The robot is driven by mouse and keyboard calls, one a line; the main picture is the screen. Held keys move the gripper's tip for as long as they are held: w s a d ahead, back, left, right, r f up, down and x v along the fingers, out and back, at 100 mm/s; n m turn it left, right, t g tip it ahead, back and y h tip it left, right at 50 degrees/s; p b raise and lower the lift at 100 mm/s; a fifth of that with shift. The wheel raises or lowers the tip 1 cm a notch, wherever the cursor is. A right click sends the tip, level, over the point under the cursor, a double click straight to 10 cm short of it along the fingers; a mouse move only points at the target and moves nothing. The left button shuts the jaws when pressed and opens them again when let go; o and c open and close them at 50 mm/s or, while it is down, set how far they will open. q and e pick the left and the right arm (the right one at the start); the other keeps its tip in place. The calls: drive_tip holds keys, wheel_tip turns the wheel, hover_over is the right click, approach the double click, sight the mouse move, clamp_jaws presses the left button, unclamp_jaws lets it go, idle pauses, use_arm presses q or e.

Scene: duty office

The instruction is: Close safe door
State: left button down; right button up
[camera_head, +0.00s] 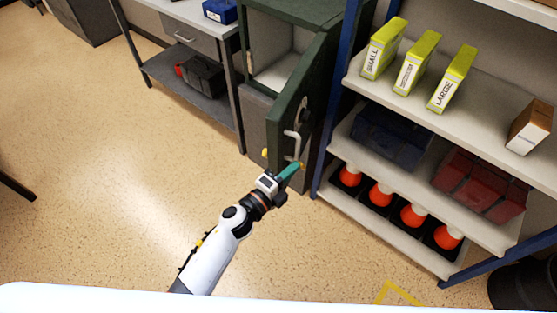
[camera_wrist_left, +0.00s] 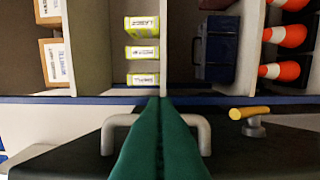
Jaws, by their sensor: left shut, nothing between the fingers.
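The dark green safe (camera_head: 293,15) stands at the upper middle of the head view, and its pale inside shows. Its door (camera_head: 305,75) stands open, swung out toward the shelf on the right. A pale bar handle (camera_head: 297,143) is on the door; it also shows in the left wrist view (camera_wrist_left: 108,135), partly hidden behind my fingers. My left gripper (camera_head: 292,170), with green fingers, is shut and empty near the lower part of the door by the handle. In the left wrist view its fingers (camera_wrist_left: 160,110) cover the middle of the handle. Whether they touch it I cannot tell. My right gripper is out of view.
A blue-framed shelf unit (camera_head: 453,108) stands close on the right, with yellow-green boxes (camera_head: 415,62), dark bins and orange cones (camera_head: 381,194). A grey workbench (camera_head: 190,45) with a toolbox (camera_head: 202,75) stands left of the safe. The floor at left is clear.

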sight(278, 164)
use_arm(q)
drive_tip(key=shift+w+a+p, duration=0.5)
drive_tip(key=shift+w+a, duration=0.45)
drive_tip(key=shift+a, duration=0.15)
drive_tip(key=shift+w+a, duration=0.1)
drive_tip(key=shift+a, duration=0.4)
drive_tip(key=shift+a, duration=0.1)
